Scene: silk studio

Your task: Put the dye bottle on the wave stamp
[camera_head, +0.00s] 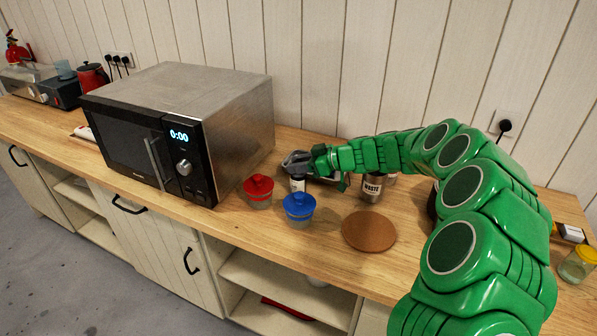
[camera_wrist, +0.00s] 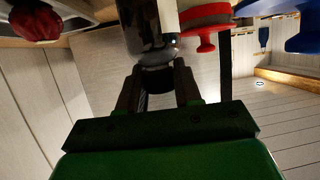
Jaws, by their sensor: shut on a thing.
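My gripper (camera_head: 297,160) is at the counter's back, right of the microwave, shut on a small bottle (camera_head: 297,184) with a pale label and dark top, which looks like the dye bottle. In the wrist view my gripper (camera_wrist: 158,84) has its two fingers around the bottle's dark narrow neck, and its shiny dark body (camera_wrist: 150,30) extends beyond them. In the head view the bottle is close behind the blue-lidded jar; I cannot tell whether it touches the counter. I cannot make out the wave stamp with certainty in either view.
A red-lidded jar (camera_head: 258,191) and a blue-lidded jar (camera_head: 299,208) stand in front of the bottle. The microwave (camera_head: 190,125) is to the left. A metal canister (camera_head: 372,188) stands to the right, behind a brown round mat (camera_head: 369,231). A yellow-lidded jar (camera_head: 578,264) is far right.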

